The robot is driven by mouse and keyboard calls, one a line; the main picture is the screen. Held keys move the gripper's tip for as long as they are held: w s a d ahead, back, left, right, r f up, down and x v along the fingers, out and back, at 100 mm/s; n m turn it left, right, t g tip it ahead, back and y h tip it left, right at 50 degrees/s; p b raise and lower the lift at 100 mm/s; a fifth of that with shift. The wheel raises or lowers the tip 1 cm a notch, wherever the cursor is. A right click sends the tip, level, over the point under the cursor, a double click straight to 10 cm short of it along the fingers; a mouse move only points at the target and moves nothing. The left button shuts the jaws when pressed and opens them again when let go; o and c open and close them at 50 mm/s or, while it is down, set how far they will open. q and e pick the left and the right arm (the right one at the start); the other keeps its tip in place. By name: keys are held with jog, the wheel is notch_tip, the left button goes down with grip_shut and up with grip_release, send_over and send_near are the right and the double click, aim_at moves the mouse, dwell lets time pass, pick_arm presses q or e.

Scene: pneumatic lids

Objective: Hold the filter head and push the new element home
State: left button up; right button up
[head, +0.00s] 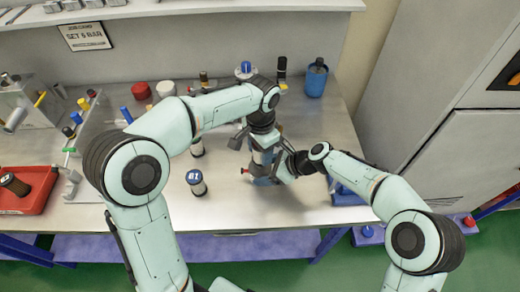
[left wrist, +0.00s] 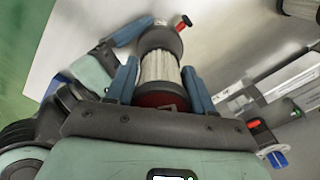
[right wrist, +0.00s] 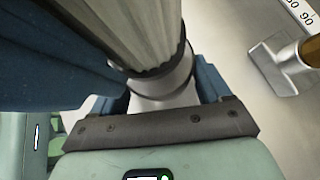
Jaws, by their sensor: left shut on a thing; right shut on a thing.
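The new element (left wrist: 160,66) is a white pleated cylinder with a dark red end cap. My left gripper (left wrist: 162,82) is shut on it, one blue finger on each side. In the right wrist view, the pleated element (right wrist: 145,30) meets a dark ring above the silver filter head (right wrist: 165,92). My right gripper (right wrist: 165,100) is shut around the head. In the head view, both grippers meet over the bench, largely hiding both parts. The insertion depth is hidden.
A blue-capped cylinder (head: 196,183) stands left of the grippers. A red tray (head: 32,205) holds a dark filter at far left. A blue canister (head: 316,80) stands at the back right. The bench's front (head: 225,212) is clear.

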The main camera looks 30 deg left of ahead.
pick_arm(q)
jog(key=shift+f, duration=0.4)
jog(key=shift+r, duration=0.45)
dwell(0.5)
jog(key=shift+s, duration=0.15)
dwell(0.8)
jog(key=shift+a+f, duration=0.1)
jog(key=shift+f, duration=0.45)
dwell(0.3)
jog(key=shift+r, duration=0.4)
jog(key=shift+w, duration=0.2)
dwell(0.5)
jog(key=shift+s+f, duration=0.1)
jog(key=shift+f, duration=0.35)
dwell(0.9)
jog(key=shift+r, duration=0.1)
jog(key=shift+r, duration=0.3)
